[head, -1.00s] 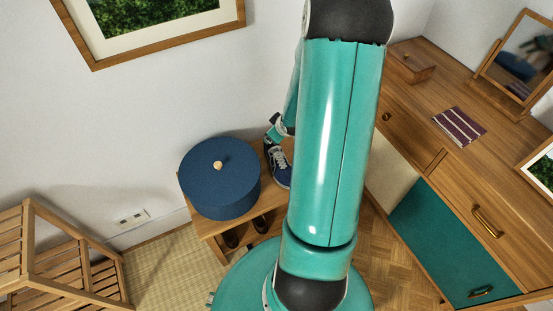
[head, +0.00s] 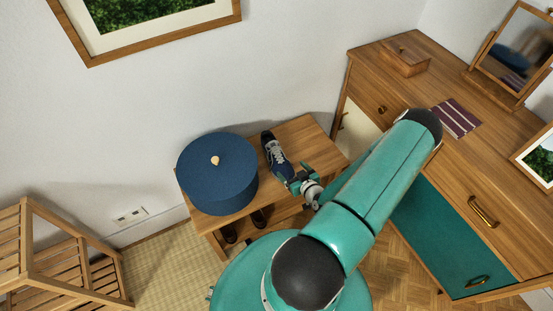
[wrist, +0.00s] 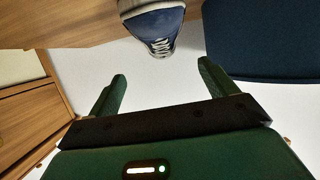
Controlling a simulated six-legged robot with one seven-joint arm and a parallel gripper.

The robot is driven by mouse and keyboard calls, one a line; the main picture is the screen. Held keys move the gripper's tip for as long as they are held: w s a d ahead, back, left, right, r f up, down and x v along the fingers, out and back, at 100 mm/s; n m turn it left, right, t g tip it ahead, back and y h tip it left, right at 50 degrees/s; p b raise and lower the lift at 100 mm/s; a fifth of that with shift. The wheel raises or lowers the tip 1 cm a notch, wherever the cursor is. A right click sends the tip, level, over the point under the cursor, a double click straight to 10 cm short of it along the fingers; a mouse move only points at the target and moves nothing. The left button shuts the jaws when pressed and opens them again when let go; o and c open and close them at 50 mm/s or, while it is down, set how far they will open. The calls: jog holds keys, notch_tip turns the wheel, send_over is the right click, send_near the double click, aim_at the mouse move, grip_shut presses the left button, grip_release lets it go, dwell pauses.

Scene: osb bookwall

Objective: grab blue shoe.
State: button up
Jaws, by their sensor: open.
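The blue shoe (head: 277,152) with white laces stands on top of the small wooden bench (head: 309,137), just right of the round blue box. My gripper (head: 292,181) is at the near end of the shoe in the head view. In the wrist view the shoe (wrist: 155,27) shows at the top centre, cut off by the frame edge. My gripper's two green fingers (wrist: 162,82) are spread apart with nothing between them. The shoe lies beyond the fingertips.
The round blue box (head: 217,172) stands close beside the shoe; it also shows at the wrist view's upper right (wrist: 255,40). A wooden dresser (head: 430,130) stands at the right. Brown shoes (head: 258,219) sit on the bench's lower shelf. The bench top right of the shoe is clear.

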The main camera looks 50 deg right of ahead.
send_near(278, 155)
jog(key=w, duration=0.4)
jog(key=w+r, duration=0.1)
jog(key=w, duration=0.1)
jog(key=shift+w+d, duration=0.2)
jog(key=shift+w, duration=0.2)
jog(key=c, duration=1.2)
jog(key=shift+c, duration=0.4)
jog(key=shift+r, duration=0.2)
